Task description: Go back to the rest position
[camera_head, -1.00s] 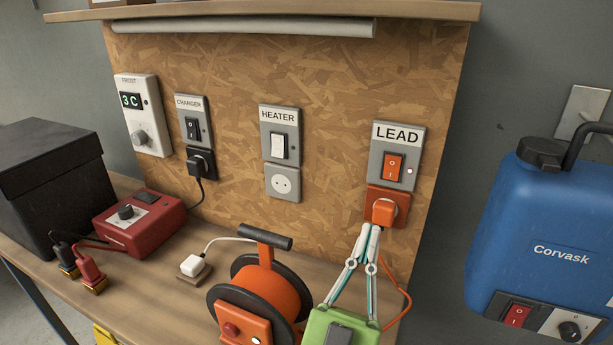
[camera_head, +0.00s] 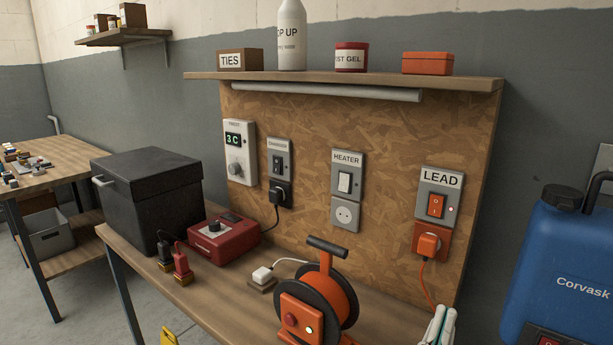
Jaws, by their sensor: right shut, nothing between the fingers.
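My left gripper is not in view.
The wooden bench (camera_head: 222,312) holds a black box (camera_head: 150,205), a red charger (camera_head: 222,238) and a white plug (camera_head: 262,275). A blue Corvask tank (camera_head: 560,270) is at the right. A shelf (camera_head: 350,77) with several items overhangs the board. Open floor shows at lower left.

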